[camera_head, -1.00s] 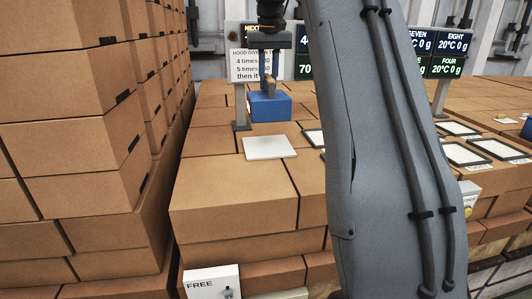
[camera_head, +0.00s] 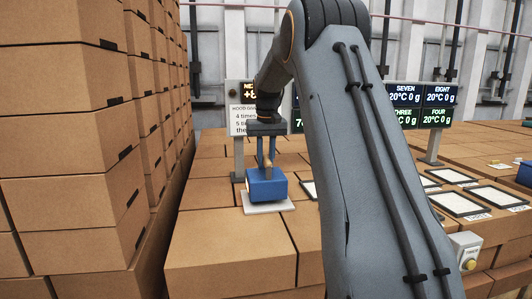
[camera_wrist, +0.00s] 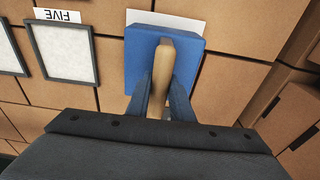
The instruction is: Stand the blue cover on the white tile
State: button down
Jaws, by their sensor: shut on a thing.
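The blue cover (camera_head: 267,190) is a box shape with a tan handle (camera_head: 267,160) on top. My gripper (camera_head: 267,166) is shut on that handle, and the cover hangs upright below it. The white tile (camera_head: 266,208) lies flat on the boxes under the cover; its front and side edges show. I cannot tell whether the cover touches the tile. In the wrist view the cover (camera_wrist: 195,50) is beneath my gripper (camera_wrist: 162,88), with the handle between the fingers. A strip of the white tile (camera_wrist: 165,20) shows past the cover.
A tall stack of cardboard boxes (camera_head: 70,150) stands close on the left. Framed white pads (camera_head: 460,203) lie to the right. Display boards (camera_head: 425,100) stand behind them. The box top in front of the tile is clear.

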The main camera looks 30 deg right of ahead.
jog(key=shift+f, duration=0.8)
jog(key=c, duration=1.6)
grip_release()
jog(key=shift+f, duration=0.25)
jog(key=shift+o, duration=0.2)
jog(key=shift+r, duration=0.15)
jog(key=r+b, duration=0.1)
jog(key=r, duration=0.3)
jog(key=s+r+b, duration=0.1)
jog(key=r, duration=0.3)
jog(key=r+b, duration=0.1)
jog(key=r, duration=0.3)
jog(key=shift+s+a+b, duration=0.2)
jog(key=shift+b, duration=0.15)
jog(key=shift+f, duration=0.1)
